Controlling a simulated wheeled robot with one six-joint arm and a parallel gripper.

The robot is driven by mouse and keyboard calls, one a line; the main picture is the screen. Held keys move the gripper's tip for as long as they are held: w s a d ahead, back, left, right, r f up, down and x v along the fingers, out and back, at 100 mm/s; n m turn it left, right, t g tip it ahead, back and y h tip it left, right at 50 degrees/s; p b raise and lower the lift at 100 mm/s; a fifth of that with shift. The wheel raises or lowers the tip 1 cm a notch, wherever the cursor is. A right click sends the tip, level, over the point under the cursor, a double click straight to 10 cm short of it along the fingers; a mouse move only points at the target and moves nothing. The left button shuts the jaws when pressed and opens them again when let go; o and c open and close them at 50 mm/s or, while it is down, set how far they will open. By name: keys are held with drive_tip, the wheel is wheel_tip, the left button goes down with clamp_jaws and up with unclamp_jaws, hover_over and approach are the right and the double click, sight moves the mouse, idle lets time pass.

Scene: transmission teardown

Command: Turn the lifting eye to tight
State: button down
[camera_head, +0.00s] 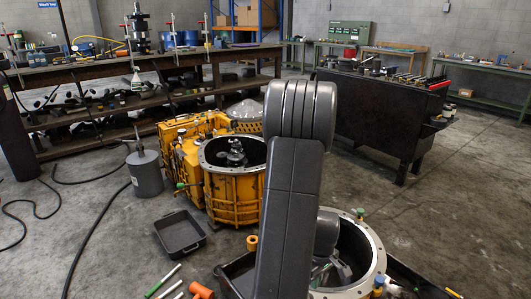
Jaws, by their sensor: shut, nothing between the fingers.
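I cannot make out the lifting eye for certain. A round, open housing with a pale metal rim (374,250) stands at the lower right, partly behind my dark grey arm. My gripper (343,270) shows only in part, small and grey, below my wrist and over the opening of this housing. Its fingers look shut and empty. Whether it touches anything inside is hidden. A yellow transmission case (235,200) with a round open top stands left of my arm, and a dark shaft part (235,153) rises from its opening.
A black tray (180,232) lies on the floor at left, near a grey canister (145,172) and black hoses. Orange parts (202,290) and coloured-handled tools lie at the bottom. A cluttered workbench (130,70) and a black bench (375,110) stand behind. The floor at right is clear.

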wheel_tip(320, 180, down, 7)
drive_tip(key=b, duration=0.5)
drive_tip(key=shift+w+a, duration=0.1)
idle(0.5)
drive_tip(key=shift+s+a+b, duration=0.3)
drive_tip(key=shift+a+b, duration=0.05)
drive_tip(key=shift+b, duration=0.05)
idle(0.6)
drive_tip(key=shift+s+d, duration=0.1)
drive_tip(key=shift+s, duration=0.15)
wheel_tip(320, 180, up, 6)
drive_tip(key=p, duration=0.4)
drive_tip(key=shift+p, duration=0.3)
drive_tip(key=shift+s, duration=0.1)
